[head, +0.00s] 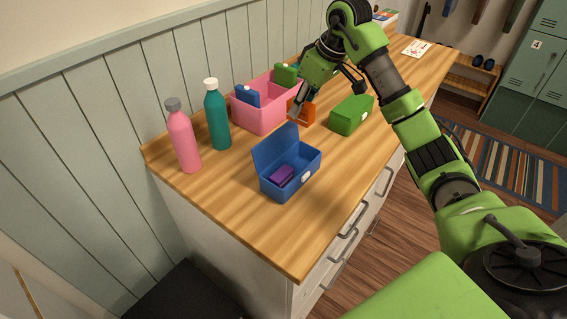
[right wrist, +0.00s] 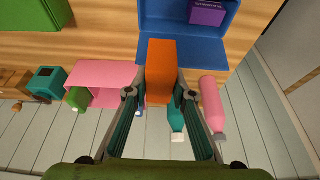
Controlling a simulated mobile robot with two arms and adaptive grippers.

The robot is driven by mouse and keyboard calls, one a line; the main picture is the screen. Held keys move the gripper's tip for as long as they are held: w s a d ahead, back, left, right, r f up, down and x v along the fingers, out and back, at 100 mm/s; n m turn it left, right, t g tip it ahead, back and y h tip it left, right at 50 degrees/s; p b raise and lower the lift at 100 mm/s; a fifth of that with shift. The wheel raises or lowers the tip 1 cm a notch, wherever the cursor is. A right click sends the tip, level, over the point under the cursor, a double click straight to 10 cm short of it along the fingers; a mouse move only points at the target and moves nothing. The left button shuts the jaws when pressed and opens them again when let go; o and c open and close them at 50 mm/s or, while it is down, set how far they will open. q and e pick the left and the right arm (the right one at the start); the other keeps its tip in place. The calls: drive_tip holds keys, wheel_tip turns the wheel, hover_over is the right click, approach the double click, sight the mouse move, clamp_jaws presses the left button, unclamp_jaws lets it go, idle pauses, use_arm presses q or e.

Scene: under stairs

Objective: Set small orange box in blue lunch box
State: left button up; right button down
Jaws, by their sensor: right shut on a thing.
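The small orange box (head: 308,112) is between the fingers of my right gripper (head: 298,108), beside the pink bin and behind the blue lunch box in the head view. The right wrist view shows the orange box (right wrist: 162,70) gripped between both fingers. Whether it clears the worktop is hard to tell. The blue lunch box (head: 287,187) stands on the wooden worktop with its lid open, raised at the back left. A small purple box (head: 281,175) lies inside it, with free space next to it. The lunch box also shows at the top of the wrist view (right wrist: 186,52). My left gripper is not in view.
A pink bin (head: 262,118) holding blue and green items stands behind the lunch box. A closed green box (head: 351,115) is to its right. A pink bottle (head: 184,142) and a teal bottle (head: 217,120) stand at left. The worktop's front is clear.

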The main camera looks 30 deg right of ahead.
drive_tip(key=f+p, duration=0.1)
drive_tip(key=f, duration=0.3)
drive_tip(key=f+p, duration=0.1)
drive_tip(key=f, duration=0.3)
drive_tip(key=s+f+p, duration=0.1)
drive_tip(key=f, duration=0.3)
drive_tip(key=shift+f, duration=0.15)
wheel_tip(320, 180, down, 2)
drive_tip(key=shift+s+f+p, duration=0.15)
drive_tip(key=shift+p, duration=0.35)
wheel_tip(320, 180, down, 2)
drive_tip(key=shift+f, duration=0.45)
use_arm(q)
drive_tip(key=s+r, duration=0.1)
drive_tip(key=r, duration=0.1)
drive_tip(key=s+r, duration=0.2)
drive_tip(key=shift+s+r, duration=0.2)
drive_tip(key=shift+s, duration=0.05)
use_arm(e)
drive_tip(key=c, duration=2)
unclamp_jaws()
